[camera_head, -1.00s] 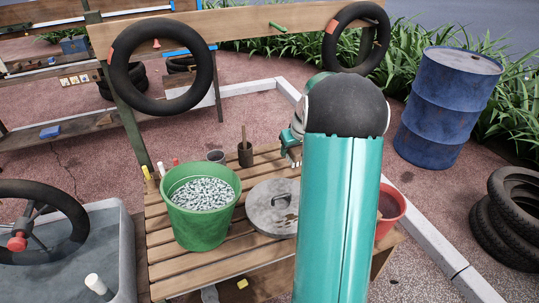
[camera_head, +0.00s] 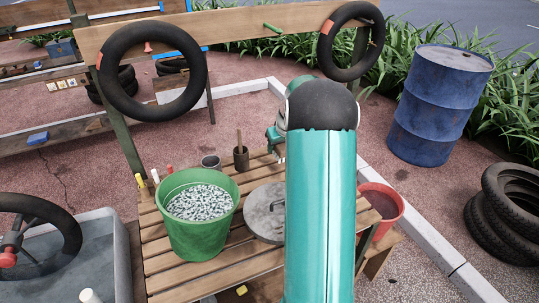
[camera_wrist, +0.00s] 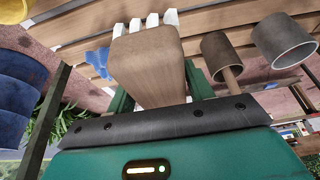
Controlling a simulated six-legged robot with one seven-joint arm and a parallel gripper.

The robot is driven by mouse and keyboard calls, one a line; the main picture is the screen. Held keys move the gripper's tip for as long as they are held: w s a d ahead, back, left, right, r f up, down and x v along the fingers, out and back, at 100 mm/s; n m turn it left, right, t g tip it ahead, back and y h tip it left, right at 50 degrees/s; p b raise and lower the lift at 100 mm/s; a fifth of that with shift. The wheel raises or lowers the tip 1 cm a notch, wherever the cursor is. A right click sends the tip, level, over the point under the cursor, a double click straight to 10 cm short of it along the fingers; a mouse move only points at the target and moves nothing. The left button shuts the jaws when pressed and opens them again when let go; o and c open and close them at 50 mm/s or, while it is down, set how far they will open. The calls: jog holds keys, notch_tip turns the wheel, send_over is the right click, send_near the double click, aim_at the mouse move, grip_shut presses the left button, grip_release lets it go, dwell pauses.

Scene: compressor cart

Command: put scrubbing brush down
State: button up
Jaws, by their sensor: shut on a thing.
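The scrubbing brush (camera_wrist: 150,60) fills the middle of the wrist view, a wooden block with white bristles pointing towards the wooden slats. My gripper (camera_wrist: 157,92) is shut on the block, with its green fingers on either side. Whether the bristles touch the slats, I cannot tell. In the head view my gripper (camera_head: 277,150) is over the back of the slatted bench (camera_head: 165,275), right of the dark pot.
A green bucket of pale bits (camera_head: 200,205), a grey cup (camera_head: 210,163), a dark pot with a stick (camera_head: 241,157) and a round metal lid (camera_head: 262,212) stand on the bench. A red bucket (camera_head: 380,208) is to the right. A tyre (camera_head: 152,105) hangs behind.

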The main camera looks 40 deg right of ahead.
send_near(269, 158)
jog(key=shift+w+f, duration=0.6)
jog(key=shift+w, duration=0.1)
jog(key=shift+w+d+f, duration=0.15)
jog(key=shift+w+f, duration=0.15)
jog(key=shift+f, duration=0.15)
jog(key=x, duration=0.2)
jog(key=shift+f, duration=0.65)
jog(key=shift+s+f, duration=0.15)
jog(key=shift+f, duration=0.45)
